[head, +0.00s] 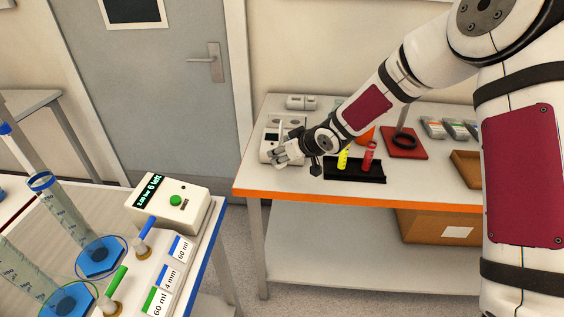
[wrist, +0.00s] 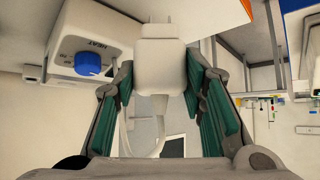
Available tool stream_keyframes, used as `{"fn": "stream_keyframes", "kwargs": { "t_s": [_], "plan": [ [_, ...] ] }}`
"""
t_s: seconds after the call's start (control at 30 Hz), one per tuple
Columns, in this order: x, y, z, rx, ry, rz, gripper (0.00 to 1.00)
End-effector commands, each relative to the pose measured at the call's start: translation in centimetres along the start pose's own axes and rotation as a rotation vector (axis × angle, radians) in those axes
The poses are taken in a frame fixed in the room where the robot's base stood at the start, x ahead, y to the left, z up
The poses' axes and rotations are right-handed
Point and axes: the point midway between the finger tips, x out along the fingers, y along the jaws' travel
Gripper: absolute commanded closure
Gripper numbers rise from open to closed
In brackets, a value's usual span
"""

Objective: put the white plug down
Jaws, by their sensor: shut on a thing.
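The white plug (wrist: 160,62) with two prongs is between the green-padded fingers of my gripper (wrist: 158,76) in the wrist view. My gripper is shut on its body, and the prongs point away from the palm. A white cable (wrist: 130,132) loops back from the plug toward the palm. In the head view my gripper (head: 286,156) is at the left end of the orange-edged table (head: 300,188), in front of a white device. The plug is too small to make out clearly there.
A white heater (wrist: 95,45) with a blue knob is beside the plug in the wrist view. A black tray (head: 350,172) with a yellow bottle (head: 343,158) and a red bottle (head: 368,158) is right of my gripper. A red-based stand (head: 405,147) is farther right.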

Motion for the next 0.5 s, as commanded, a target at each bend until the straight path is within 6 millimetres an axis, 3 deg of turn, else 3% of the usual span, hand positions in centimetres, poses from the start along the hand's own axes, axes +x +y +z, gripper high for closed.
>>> {"fn": "stream_keyframes", "kwargs": {
  "t_s": [0.07,0.27,0.5],
  "plan": [
    [0.7,0.0,-0.1,0.000,-0.002,-0.002,1.00],
    [2.5,-0.1,2.1,-0.001,-0.001,-0.002,1.00],
    [2.7,0.1,2.3,-0.001,0.001,0.000,1.00]
  ]
}}
